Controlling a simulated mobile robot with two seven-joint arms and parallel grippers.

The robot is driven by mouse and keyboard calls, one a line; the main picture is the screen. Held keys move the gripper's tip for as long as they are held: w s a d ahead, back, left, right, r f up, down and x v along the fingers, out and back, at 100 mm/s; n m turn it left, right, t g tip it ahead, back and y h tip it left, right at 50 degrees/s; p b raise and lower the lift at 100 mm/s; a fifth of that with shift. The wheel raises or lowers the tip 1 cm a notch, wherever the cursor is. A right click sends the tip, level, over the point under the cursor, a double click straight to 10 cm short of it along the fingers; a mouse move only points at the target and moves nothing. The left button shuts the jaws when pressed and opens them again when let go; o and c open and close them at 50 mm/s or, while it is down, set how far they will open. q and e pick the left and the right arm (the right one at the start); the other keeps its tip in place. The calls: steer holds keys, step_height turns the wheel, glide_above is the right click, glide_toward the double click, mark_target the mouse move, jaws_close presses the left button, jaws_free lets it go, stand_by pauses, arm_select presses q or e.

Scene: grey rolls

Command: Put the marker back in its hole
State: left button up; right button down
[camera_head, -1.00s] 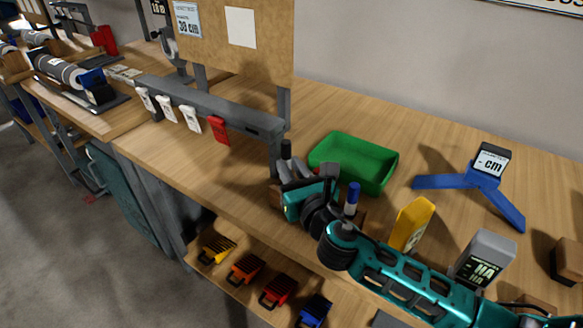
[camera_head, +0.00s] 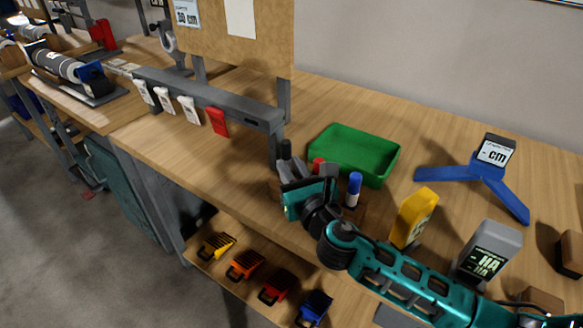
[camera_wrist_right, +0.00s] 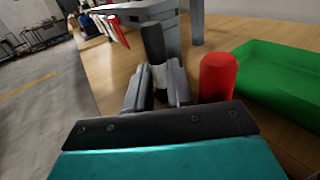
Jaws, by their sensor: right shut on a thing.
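My right gripper (camera_head: 288,170) is shut on a marker with a black cap (camera_head: 286,149), beside the work table's front edge. In the right wrist view the grey fingers (camera_wrist_right: 157,88) close around this black marker (camera_wrist_right: 153,44), which stands roughly upright with a pale band below the cap. Its lower end is hidden, so I cannot tell whether it sits in a hole. A wooden holder (camera_head: 275,188) is mostly hidden behind my gripper. A red marker (camera_head: 318,164) and a blue marker (camera_head: 353,188) stand upright there; the red one also shows in the wrist view (camera_wrist_right: 218,76). My left gripper is out of view.
A green tray (camera_head: 352,150) lies just behind the holder. A grey rail (camera_head: 225,103) with hanging tags stands to the left. A yellow box (camera_head: 413,217), a grey box (camera_head: 489,252) and a blue tripod stand (camera_head: 476,180) are to the right. The table behind the tray is clear.

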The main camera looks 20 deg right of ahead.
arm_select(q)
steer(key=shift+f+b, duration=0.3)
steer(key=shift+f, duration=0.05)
arm_select(e)
steer(key=shift+f, duration=0.5)
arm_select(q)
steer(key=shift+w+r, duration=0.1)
arm_select(e)
steer(key=c, duration=0.9)
jaws_free()
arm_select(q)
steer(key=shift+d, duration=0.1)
arm_select(e)
steer(key=s, duration=0.3)
steer(key=shift+d, duration=0.15)
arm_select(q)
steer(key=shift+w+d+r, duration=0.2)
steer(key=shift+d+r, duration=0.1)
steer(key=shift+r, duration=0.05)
arm_select(e)
steer(key=s, duration=1)
steer(key=shift+d+r, duration=0.1)
steer(key=shift+d, duration=0.25)
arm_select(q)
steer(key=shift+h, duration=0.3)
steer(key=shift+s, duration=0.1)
